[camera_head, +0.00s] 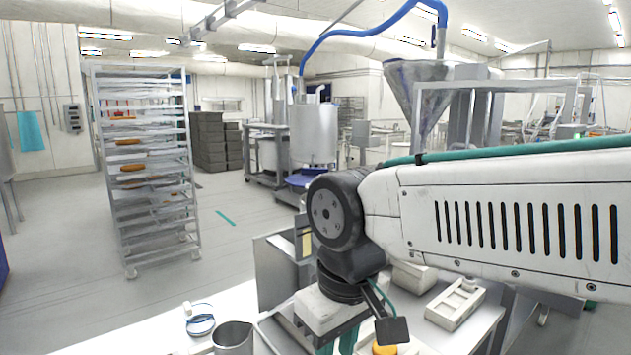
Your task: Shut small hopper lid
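My gripper (339,345) hangs at the bottom of the picture below my arm's wrist. Two teal finger parts show, and their tips are cut off by the lower edge, so I cannot tell whether it is open or shut. A grey metal box (272,270) stands behind my wrist, partly hidden by it; it may be the small hopper. I cannot make out a lid on it for certain. A large steel funnel hopper (408,88) with a blue hose stands farther back.
A metal cup (233,338) and a blue-rimmed ring (201,322) stand on the white counter at left. An orange round (384,349) lies right of my gripper. A pale block (455,304) is farther right. A tall tray rack (148,165) stands on open floor.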

